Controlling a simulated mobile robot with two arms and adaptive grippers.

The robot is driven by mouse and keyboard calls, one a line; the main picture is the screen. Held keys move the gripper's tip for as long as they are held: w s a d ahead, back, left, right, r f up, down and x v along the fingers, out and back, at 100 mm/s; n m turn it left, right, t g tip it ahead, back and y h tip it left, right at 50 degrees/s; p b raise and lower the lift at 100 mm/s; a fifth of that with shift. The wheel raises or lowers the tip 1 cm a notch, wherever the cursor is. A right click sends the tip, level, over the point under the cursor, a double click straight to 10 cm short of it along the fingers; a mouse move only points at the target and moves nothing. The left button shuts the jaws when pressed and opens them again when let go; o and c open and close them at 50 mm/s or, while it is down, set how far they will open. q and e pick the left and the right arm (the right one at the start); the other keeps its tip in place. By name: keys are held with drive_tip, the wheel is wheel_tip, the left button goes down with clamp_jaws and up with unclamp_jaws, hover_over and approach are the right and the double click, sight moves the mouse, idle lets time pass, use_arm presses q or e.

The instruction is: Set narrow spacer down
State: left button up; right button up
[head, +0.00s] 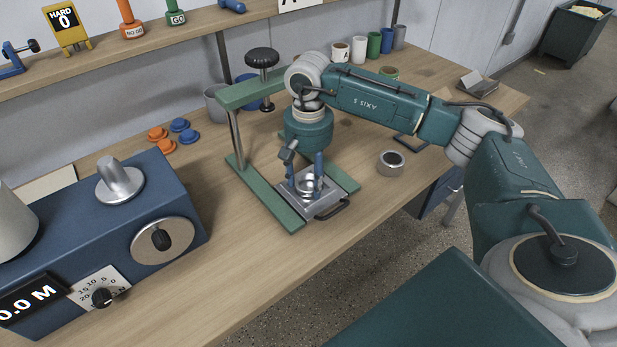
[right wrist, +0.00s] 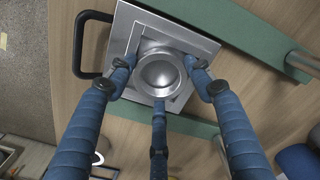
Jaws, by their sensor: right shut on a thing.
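My right gripper (head: 306,180) points down over the square metal plate (head: 321,205) in the green press frame. Its three blue fingers are shut on a round silver ring, which I take to be the narrow spacer (right wrist: 158,94). In the right wrist view the gripper (right wrist: 160,80) has its fingertips around this ring, over the middle of the plate (right wrist: 190,40). A smooth silver dome shows inside the ring. I cannot tell whether the ring touches the plate. My left gripper is not in view.
The green press frame (head: 289,219) with a black knob (head: 262,58) surrounds the plate. A grey ring (head: 390,163) lies to the right on the table. A blue machine (head: 95,230) stands at left. Orange and blue caps (head: 166,146) lie behind. The front table is clear.

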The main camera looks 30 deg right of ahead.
drive_tip(key=o, duration=1.2)
drive_tip(key=shift+f, duration=0.1)
drive_tip(key=shift+c, duration=0.2)
drive_tip(key=shift+r, duration=0.3)
wheel_tip(320, 180, up, 13)
drive_tip(key=b, duration=0.1)
drive_tip(key=shift+f, duration=0.15)
